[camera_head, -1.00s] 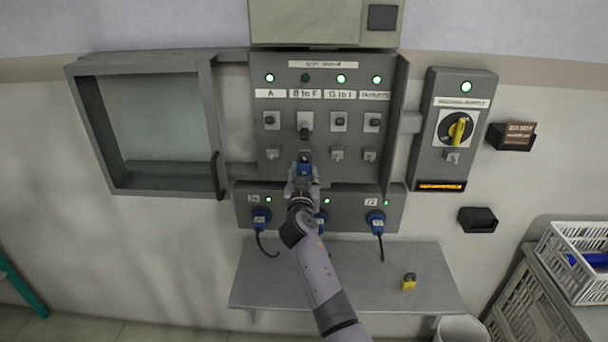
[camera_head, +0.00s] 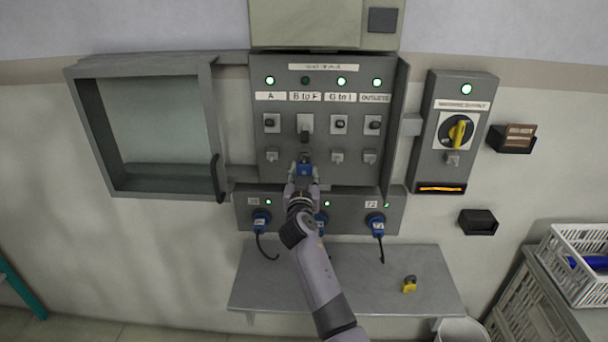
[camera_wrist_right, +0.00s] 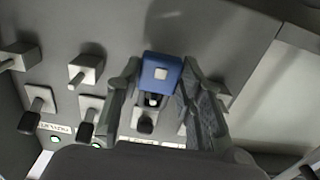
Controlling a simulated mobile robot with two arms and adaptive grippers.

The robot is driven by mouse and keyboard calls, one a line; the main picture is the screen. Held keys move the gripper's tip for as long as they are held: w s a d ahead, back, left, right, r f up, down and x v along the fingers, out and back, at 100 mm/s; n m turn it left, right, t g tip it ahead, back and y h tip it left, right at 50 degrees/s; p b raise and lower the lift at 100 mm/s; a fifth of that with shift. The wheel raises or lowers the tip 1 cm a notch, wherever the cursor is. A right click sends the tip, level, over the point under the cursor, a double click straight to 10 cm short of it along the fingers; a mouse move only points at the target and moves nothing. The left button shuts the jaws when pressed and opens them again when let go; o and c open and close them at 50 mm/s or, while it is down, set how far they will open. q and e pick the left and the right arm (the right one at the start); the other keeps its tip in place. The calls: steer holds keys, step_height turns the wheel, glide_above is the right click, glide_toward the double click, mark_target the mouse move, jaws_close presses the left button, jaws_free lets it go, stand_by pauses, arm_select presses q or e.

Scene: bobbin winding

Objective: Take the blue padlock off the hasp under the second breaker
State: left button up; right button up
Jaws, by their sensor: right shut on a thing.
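The blue padlock (camera_head: 305,169) is under the second breaker (camera_head: 305,130), the one labelled "B to F". My right gripper (camera_head: 304,172) reaches up from below and is shut on the padlock. In the right wrist view the padlock (camera_wrist_right: 162,72) sits between the two fingers of the right gripper (camera_wrist_right: 160,88). The second breaker's dark lever (camera_wrist_right: 146,122) shows just past it. My left gripper is not in view.
Other hasps (camera_head: 337,156) flank the padlock closely. An open panel door (camera_head: 218,150) stands left. Blue plugs (camera_head: 376,222) with cables sit below. A shelf (camera_head: 340,285) holds a yellow padlock (camera_head: 410,284) and has free room. A rotary-switch box (camera_head: 455,130) is on the right.

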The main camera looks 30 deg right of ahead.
steer(key=shift+v, duration=2.95)
